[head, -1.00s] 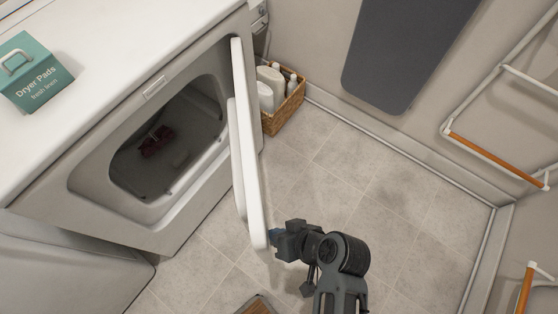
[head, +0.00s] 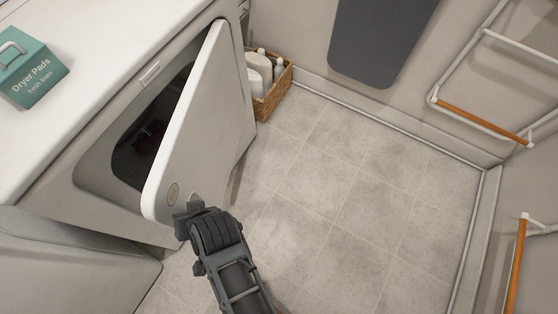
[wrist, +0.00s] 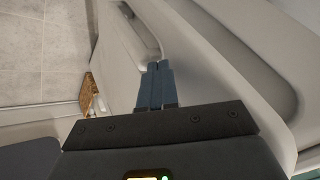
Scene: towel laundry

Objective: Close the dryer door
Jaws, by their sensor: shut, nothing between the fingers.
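The white dryer door (head: 205,125) is partly open in the head view, swung out at an angle from the dryer front (head: 95,165). The dark drum opening (head: 140,145) shows behind it, with a dark reddish item inside, mostly hidden. My gripper (head: 182,214) is at the door's lower outer corner, at its outer face or edge; I cannot tell if it touches. In the wrist view its two bluish fingers (wrist: 155,85) are together and empty, close to a pale surface of the dryer or door.
A wicker basket (head: 272,90) with white bottles stands on the floor behind the door. A green Dryer Pads box (head: 30,68) sits on the dryer top. A wall rack (head: 480,120) is at the right. The tiled floor (head: 320,190) in the middle is clear.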

